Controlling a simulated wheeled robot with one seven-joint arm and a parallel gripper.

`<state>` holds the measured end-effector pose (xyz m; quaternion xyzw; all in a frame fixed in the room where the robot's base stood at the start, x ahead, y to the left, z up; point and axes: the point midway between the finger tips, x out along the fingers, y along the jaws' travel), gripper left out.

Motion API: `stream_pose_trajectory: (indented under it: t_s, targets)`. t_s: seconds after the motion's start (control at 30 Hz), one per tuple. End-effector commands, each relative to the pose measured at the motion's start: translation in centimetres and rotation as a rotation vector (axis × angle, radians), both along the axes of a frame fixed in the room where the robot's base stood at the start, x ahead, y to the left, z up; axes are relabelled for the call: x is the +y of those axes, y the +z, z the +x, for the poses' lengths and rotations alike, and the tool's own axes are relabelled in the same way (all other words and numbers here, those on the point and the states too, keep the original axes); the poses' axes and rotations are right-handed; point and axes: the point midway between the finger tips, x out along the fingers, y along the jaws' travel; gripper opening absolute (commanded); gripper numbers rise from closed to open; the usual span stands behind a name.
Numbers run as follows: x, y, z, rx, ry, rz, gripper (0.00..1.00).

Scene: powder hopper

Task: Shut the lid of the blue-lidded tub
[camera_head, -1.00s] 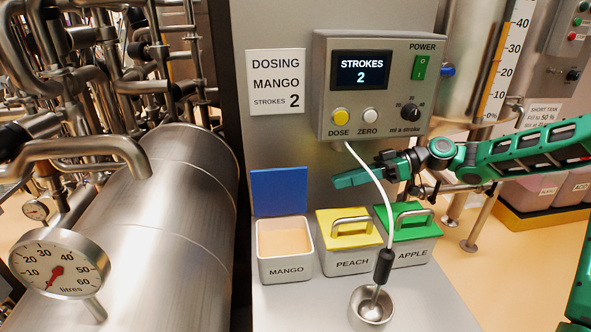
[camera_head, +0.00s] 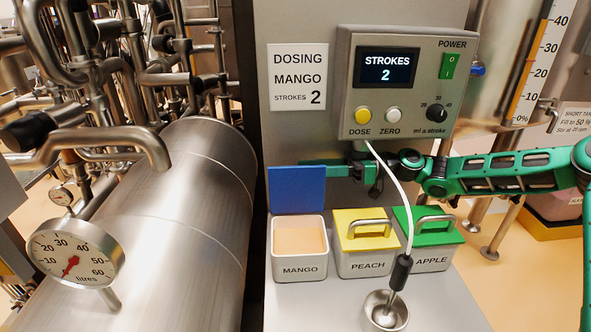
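The blue-lidded tub, labelled MANGO (camera_head: 299,268), is open and shows a pale orange filling. Its blue lid (camera_head: 297,190) stands upright at the tub's back edge. My green gripper (camera_head: 308,162) reaches in from the right, its tip at the height of the lid's top edge. I cannot tell whether it touches the lid or is a little behind it. The fingers are seen from the side, so whether they are open or shut does not show. Nothing is visible in them.
The shut yellow-lidded PEACH tub (camera_head: 366,262) and green-lidded APPLE tub (camera_head: 432,257) stand to the right. A dosing box (camera_head: 405,85) reading STROKES 2 hangs above. Its white hose (camera_head: 403,200) runs down in front to a metal cup (camera_head: 385,312). A steel tank (camera_head: 190,215) is on the left.

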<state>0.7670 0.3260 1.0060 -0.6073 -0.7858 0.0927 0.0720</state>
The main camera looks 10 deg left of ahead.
Motion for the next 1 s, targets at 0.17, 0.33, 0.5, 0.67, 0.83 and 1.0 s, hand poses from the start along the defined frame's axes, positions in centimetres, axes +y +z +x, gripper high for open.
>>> stream_pose_trajectory:
  t_s: [0.17,0.33,0.5,0.67,0.83,1.0]
  targets:
    - [2.6,0.0,-0.7,0.001,0.002,0.000,0.31]
    - [3.8,0.0,-1.0,0.001,0.001,0.000,0.31]
    - [4.1,0.0,-1.1,0.001,0.000,-0.001,0.31]
    - [4.1,0.0,-1.1,0.001,0.000,-0.001,0.31]
    - [4.1,0.0,-1.1,0.001,0.000,-0.001,0.00]
    - [4.2,0.0,-1.1,0.000,-0.001,0.000,0.00]
